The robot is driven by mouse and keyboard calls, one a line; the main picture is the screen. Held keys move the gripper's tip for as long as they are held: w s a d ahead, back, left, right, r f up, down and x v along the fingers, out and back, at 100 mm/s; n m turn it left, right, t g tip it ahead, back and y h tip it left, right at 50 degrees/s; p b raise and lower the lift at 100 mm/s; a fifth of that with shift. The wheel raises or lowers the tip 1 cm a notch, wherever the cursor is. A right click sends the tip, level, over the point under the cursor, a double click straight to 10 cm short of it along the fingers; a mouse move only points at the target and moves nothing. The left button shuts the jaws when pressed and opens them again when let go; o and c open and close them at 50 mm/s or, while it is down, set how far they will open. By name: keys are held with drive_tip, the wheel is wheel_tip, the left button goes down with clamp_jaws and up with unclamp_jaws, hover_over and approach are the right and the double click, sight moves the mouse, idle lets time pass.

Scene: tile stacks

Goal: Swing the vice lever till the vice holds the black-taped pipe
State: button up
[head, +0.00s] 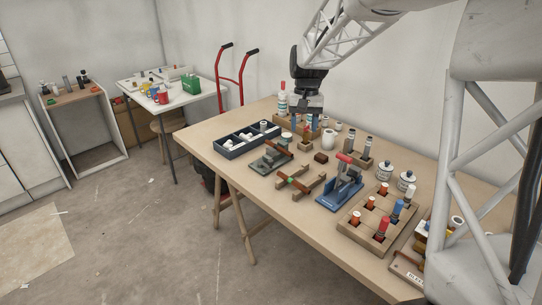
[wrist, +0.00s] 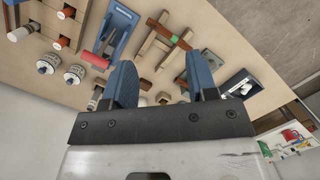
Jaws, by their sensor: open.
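The vice (head: 338,196) has a blue base and stands near the middle of the table. Its red-gripped lever (head: 344,157) shows at its top; in the wrist view the vice (wrist: 118,30) and red grip (wrist: 96,60) are at upper left. I cannot make out black tape on any pipe, or whether the vice holds one. A wooden cradle (head: 291,184) beside the vice carries a brown bar with a green mark. My gripper (head: 308,112) is above the table's back part, apart from the vice; its two blue fingers (wrist: 162,85) are spread with nothing between them.
A wooden block (head: 362,234) with several coloured pipes stands right of the vice. White jars (head: 386,171), a mug (head: 328,139) and bottles crowd the back. A grey-green fixture (head: 264,163) and dark tray (head: 236,150) lie left. The table's front strip is clear.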

drive_tip(key=w+a+f+g, duration=0.1)
drive_tip(key=w+a+f, duration=0.4)
drive_tip(key=w+f, duration=0.45)
drive_tip(key=g, duration=0.2)
approach(271, 160)
drive_tip(key=shift+x, duration=0.95)
drive_tip(key=shift+s+a+f, duration=0.1)
drive_tip(key=shift+s+f, duration=0.05)
drive_tip(key=shift+x, duration=3.8)
drive_tip(key=shift+c, duration=0.3)
clamp_jaws()
